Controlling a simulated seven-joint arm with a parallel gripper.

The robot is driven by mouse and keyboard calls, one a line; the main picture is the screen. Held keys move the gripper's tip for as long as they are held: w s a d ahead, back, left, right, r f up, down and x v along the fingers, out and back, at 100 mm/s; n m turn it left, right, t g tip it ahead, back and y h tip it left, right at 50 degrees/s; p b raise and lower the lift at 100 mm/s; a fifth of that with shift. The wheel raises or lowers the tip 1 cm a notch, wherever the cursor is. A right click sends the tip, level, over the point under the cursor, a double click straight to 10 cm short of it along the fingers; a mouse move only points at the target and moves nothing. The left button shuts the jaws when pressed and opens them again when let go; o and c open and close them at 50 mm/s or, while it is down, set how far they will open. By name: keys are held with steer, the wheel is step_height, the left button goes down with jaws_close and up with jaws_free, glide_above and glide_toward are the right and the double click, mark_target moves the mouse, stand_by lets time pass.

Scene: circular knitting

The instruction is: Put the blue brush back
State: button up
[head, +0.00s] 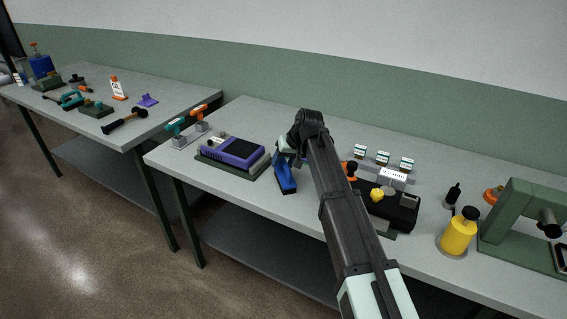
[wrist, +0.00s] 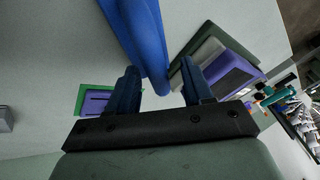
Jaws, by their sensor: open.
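The blue brush (head: 286,178) lies on the grey table, just left of my arm in the head view. In the wrist view its blue handle (wrist: 146,40) runs down from the top edge, with its near end between my fingers. My gripper (wrist: 159,70) is open, with one finger on each side of the handle; I cannot tell whether either touches it. In the head view my gripper (head: 288,149) is over the brush's far end, partly hidden by my wrist. A purple piece with a green border (wrist: 95,102) lies left of the fingers in the wrist view.
A purple device on a dark green base (head: 232,153) stands close left of the brush.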

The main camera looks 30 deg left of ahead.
steer(key=v, duration=1.1)
steer(key=shift+d+r, duration=0.15)
